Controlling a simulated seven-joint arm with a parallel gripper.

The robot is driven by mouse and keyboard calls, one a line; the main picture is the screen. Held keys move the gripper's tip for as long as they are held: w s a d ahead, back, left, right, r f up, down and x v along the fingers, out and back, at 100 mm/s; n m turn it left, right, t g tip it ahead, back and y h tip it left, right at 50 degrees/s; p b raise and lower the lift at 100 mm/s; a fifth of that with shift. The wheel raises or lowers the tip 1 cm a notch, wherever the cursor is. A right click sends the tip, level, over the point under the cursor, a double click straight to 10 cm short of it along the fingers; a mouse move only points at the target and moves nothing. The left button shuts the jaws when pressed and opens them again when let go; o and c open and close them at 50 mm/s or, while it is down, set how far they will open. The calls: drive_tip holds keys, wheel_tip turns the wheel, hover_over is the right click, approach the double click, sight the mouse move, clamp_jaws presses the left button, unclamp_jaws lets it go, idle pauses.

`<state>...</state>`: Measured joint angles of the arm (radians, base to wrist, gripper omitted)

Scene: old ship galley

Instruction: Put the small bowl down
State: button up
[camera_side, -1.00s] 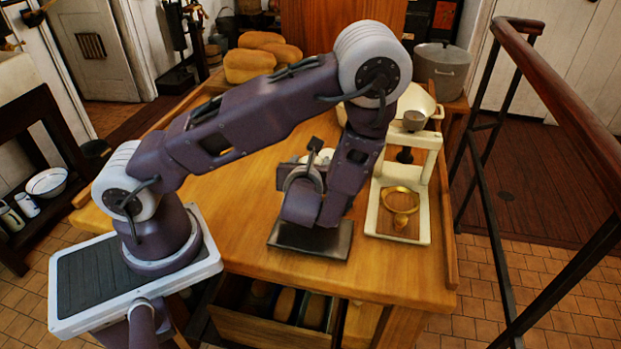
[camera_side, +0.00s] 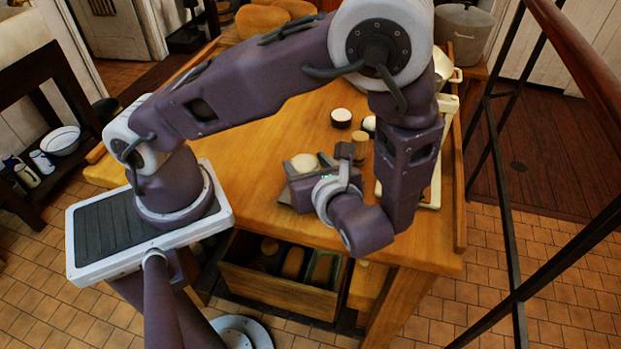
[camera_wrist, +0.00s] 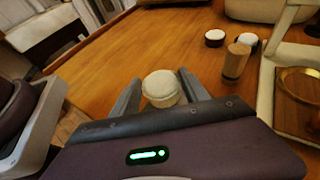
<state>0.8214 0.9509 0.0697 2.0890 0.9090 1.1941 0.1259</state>
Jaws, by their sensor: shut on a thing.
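The small bowl appears as a round, cream-white piece (camera_wrist: 162,84) between the two grey fingers of my gripper (camera_wrist: 160,90) in the wrist view. In the side view, the small bowl (camera_side: 304,161) shows at the fingers of my gripper (camera_side: 308,168), over the front part of the wooden table (camera_side: 255,150). My gripper is shut on it. The bowl's underside is hidden, and I cannot tell whether it touches the table.
Beyond the bowl stand a wooden cylinder (camera_wrist: 235,63) and two dark, white-topped pots, one left (camera_wrist: 214,37) and one right (camera_wrist: 247,41). A cream frame with a brass dish (camera_wrist: 302,84) is at the right. The table's left part is clear. A drawer (camera_side: 275,293) stands open below.

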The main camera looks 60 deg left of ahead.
drive_tip(key=shift+f, duration=1.8)
drive_tip(key=shift+f, duration=0.1)
drive_tip(key=o, duration=1.4)
drive_tip(key=shift+o, duration=0.2)
drive_tip(key=v, duration=1.2)
drive_tip(key=s+a+r+n+t+h, duration=0.1)
drive_tip(key=s+a+r+n+h, duration=0.2)
drive_tip(key=r+n+h, duration=0.3)
drive_tip(key=s+a+r+n+t+h, duration=0.2)
drive_tip(key=s+a+r+n+h, duration=0.2)
drive_tip(key=r+n, duration=0.9)
drive_tip(key=n+h, duration=0.1)
drive_tip(key=h, duration=0.2)
drive_tip(key=shift+a, duration=0.4)
